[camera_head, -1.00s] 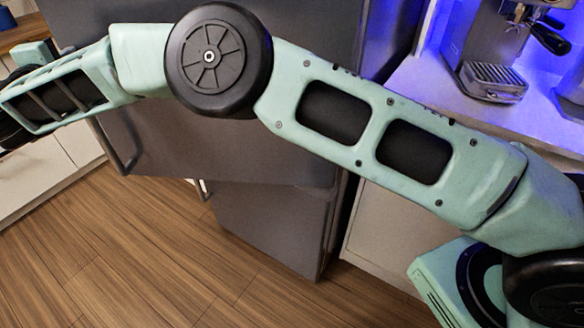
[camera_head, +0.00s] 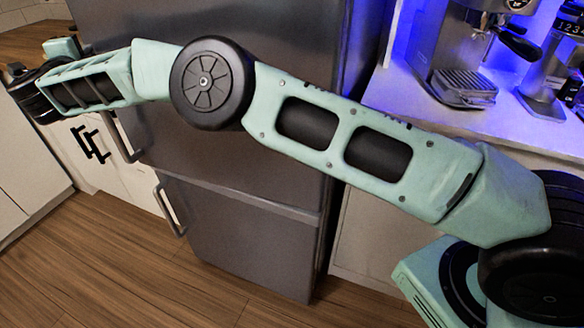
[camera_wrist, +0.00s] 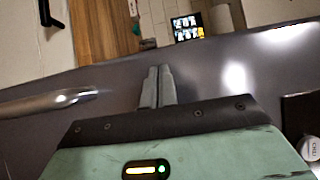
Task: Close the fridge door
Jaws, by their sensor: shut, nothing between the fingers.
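The fridge is dark grey steel, with an upper door (camera_head: 225,165) and a lower door (camera_head: 255,245). Their handles are on the left side. The upper door looks almost in line with the lower one; I cannot tell whether a gap is left. My arm stretches across the upper door, and the fingers are hidden in the head view. In the wrist view my gripper (camera_wrist: 156,84) is shut and empty, with its fingertips at the grey door face (camera_wrist: 205,75). The door handle (camera_wrist: 50,102) is left of the fingers. Contact cannot be made out.
A counter (camera_head: 395,95) with an espresso machine (camera_head: 462,60) and a grinder (camera_head: 545,80) stands right of the fridge. White cabinets with black handles (camera_head: 90,145) are at the left. The wooden floor (camera_head: 110,265) in front is clear.

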